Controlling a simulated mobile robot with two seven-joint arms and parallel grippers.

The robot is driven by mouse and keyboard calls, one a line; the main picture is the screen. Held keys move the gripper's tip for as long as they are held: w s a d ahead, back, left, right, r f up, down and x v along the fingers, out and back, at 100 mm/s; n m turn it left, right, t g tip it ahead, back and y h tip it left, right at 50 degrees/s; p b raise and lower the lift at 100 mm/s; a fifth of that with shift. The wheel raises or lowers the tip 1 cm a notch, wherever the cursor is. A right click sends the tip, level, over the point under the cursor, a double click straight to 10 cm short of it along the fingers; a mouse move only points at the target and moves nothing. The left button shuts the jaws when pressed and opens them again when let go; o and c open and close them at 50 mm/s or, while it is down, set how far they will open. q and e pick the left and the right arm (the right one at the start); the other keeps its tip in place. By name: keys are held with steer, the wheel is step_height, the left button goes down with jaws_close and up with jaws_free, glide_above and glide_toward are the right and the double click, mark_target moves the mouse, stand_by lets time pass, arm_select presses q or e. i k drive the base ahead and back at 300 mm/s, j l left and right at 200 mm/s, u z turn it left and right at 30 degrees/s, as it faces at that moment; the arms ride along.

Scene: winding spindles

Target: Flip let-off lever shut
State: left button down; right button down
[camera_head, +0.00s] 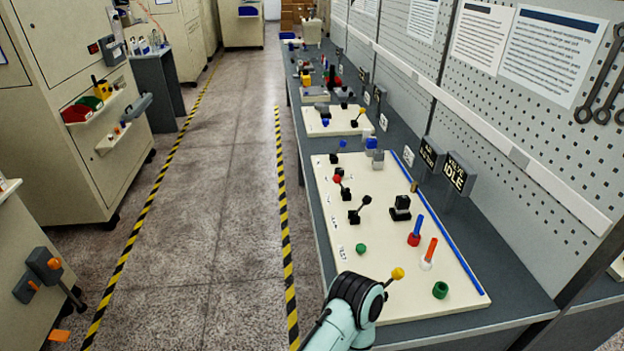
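One of my arms enters at the bottom middle, leaning in from the lower left; I take it as my left. Its dark wrist (356,291) is over the near left corner of the cream board (318,180). Its fingers are hidden. A yellow-knobbed lever (397,273) sticks up right beside this wrist; its base is hidden, and contact is unclear. I cannot read which lever is the let-off one. My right gripper is not in view.
On the board are a green ring (440,290), a green knob (361,248), red-blue (415,232) and orange-white (429,254) pegs and a black block (400,207). A sign reading IDLE (457,176) stands behind. The aisle floor (215,220) at left is clear.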

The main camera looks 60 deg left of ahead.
mark_target(337, 178)
steer(key=k+j, duration=0.1)
steer(key=j, duration=0.4)
steer(key=k+j, duration=0.1)
steer(key=j, duration=0.45)
steer(key=k+j, duration=0.1)
steer(key=j, duration=0.4)
steer(key=k+j, duration=0.1)
steer(key=j, duration=0.4)
